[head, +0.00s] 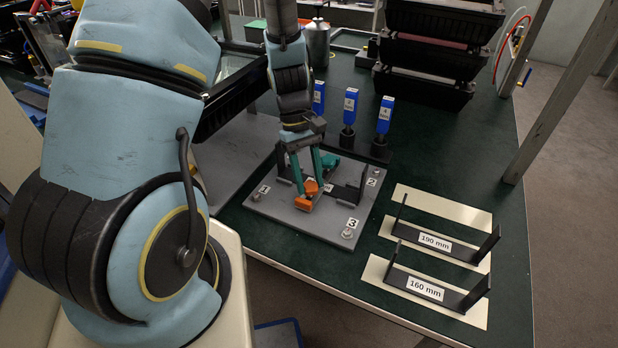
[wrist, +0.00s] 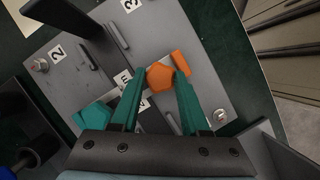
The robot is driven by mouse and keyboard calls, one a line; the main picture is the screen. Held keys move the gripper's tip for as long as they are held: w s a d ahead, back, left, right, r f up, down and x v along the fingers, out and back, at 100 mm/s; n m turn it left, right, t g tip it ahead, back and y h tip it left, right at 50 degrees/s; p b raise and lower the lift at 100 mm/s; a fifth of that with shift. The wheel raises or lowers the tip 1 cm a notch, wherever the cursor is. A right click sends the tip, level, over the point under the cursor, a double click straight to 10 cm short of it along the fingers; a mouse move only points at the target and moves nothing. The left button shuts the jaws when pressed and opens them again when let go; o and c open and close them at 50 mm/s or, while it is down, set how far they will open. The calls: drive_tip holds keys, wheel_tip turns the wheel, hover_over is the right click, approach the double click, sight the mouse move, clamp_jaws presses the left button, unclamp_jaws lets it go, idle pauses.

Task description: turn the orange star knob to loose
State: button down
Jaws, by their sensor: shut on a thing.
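The orange star knob (wrist: 160,78) sits on the grey plate, and in the head view (head: 311,187) it is partly covered by my gripper's fingers. A second orange piece (wrist: 181,63) lies right beside it; it also shows in the head view (head: 303,203). My gripper (wrist: 163,80) points down at the plate with its teal fingers on either side of the orange knob, shut on it. A teal knob (wrist: 92,116) stands to the left of the fingers in the wrist view and behind them in the head view (head: 329,160). The letters near the knob are partly hidden.
The grey plate (head: 270,212) carries numbered corner bolts and black upright brackets (head: 350,194). Blue-handled tools (head: 350,106) stand behind it. Black brackets marked 190 mm (head: 434,243) and 160 mm (head: 425,288) stand at right. Dark bins (head: 430,60) are stacked at the back.

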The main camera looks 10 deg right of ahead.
drive_tip(key=shift+c, duration=1.9)
unclamp_jaws()
drive_tip(key=b+v, duration=0.1)
drive_tip(key=v, duration=0.9)
drive_tip(key=shift+w+r, duration=0.2)
drive_tip(key=shift+r, duration=0.15)
